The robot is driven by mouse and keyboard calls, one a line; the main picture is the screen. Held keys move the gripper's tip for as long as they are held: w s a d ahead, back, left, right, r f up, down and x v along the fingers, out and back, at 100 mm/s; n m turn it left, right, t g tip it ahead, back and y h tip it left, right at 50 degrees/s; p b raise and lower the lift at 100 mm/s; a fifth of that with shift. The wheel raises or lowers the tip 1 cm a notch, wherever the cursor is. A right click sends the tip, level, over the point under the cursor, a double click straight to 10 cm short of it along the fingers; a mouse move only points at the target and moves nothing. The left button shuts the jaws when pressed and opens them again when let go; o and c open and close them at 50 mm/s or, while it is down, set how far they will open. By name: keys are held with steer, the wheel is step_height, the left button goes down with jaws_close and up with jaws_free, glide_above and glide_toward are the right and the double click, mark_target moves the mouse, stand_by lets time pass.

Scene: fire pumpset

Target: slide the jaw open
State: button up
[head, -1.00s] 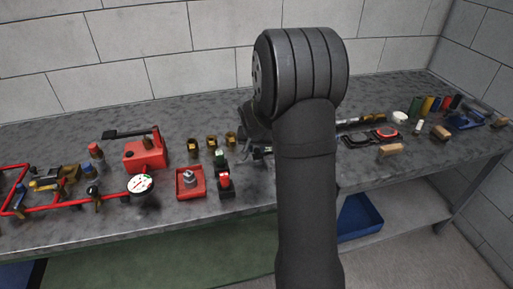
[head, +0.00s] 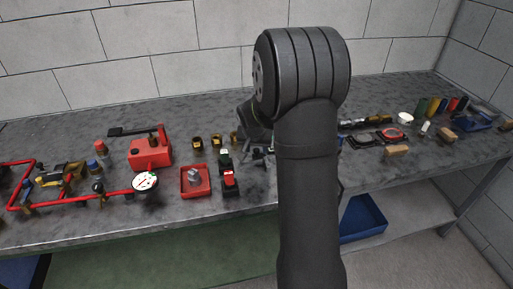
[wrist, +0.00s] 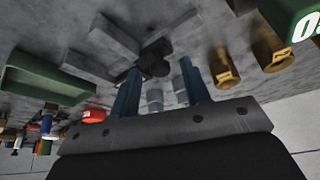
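In the wrist view, my gripper (wrist: 160,80) has two blue fingers standing well apart over the bench. Grey block shapes (wrist: 115,42) lie beyond the fingertips and look like parts of a vise. A dark round knob or screw end (wrist: 154,62) shows between the fingertips, with a pale metal cylinder (wrist: 155,98) nearer the palm. I cannot tell which block is the sliding jaw, or whether a finger touches it. In the head view my arm hides most of this spot; only small dark and metallic parts show beside it.
Brass fittings (wrist: 225,72) stand close to the right finger in the wrist view. A green tray (wrist: 48,82) lies to the left. In the head view, a red pump (head: 150,150), a red tray (head: 195,181) and a red-and-black device (head: 229,182) stand left of my arm on the grey bench (head: 120,225).

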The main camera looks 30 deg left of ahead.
steer(key=shift+r, duration=0.1)
steer(key=v, duration=1.7)
steer(key=x, duration=1.7)
steer(key=shift+w, duration=0.1)
